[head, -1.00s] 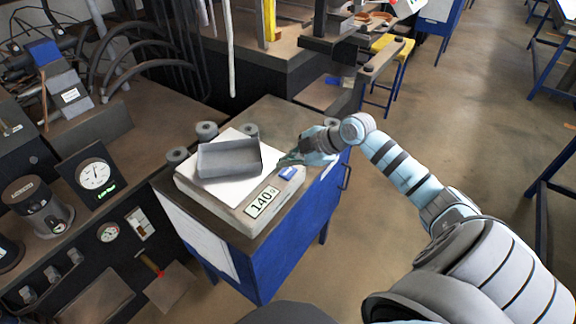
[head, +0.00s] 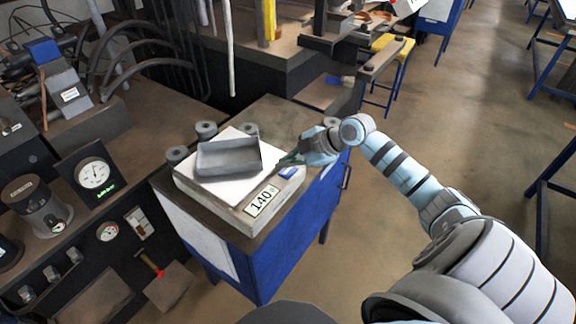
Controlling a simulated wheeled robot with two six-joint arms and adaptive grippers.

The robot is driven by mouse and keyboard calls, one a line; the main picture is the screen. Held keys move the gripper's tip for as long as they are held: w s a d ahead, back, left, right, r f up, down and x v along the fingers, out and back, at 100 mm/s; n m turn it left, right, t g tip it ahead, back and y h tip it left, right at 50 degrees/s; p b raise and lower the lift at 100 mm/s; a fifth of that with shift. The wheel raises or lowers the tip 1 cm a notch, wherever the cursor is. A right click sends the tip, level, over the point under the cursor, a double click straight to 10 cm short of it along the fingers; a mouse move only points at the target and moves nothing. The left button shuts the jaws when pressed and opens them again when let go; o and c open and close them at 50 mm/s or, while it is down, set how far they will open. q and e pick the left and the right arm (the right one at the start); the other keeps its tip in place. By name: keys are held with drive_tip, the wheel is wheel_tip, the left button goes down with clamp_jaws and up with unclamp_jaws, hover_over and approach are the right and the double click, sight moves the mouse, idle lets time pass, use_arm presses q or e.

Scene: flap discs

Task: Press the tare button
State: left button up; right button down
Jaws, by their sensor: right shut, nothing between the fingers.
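A scale (head: 238,202) with a white plate sits on a blue cabinet, and its display (head: 262,201) reads 140. A blue tare button (head: 288,172) is at the right end of its front face, beside the display. A grey empty tray (head: 228,158) rests on the plate. My right gripper (head: 288,160) is shut and empty, with its fingertips just behind and above the button. I cannot tell whether they touch the scale. My left gripper is not in view.
Several grey flap discs (head: 206,129) lie on the cabinet top (head: 278,112) behind the scale. A bench with gauges (head: 93,175) stands at the left. The floor (head: 440,130) at the right is open.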

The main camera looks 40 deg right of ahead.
sight(287, 172)
drive_tip(key=shift+f, duration=0.1)
idle(0.4)
drive_tip(key=shift+f, duration=0.35)
drive_tip(key=shift+f+b, duration=0.4)
drive_tip(key=shift+b, duration=0.15)
idle(0.4)
drive_tip(key=shift+r+p, duration=0.75)
drive_tip(key=shift+r, duration=0.1)
drive_tip(key=shift+r, duration=0.1)
wheel_tip(287, 172, up, 5)
drive_tip(key=p, duration=0.4)
idle(0.4)
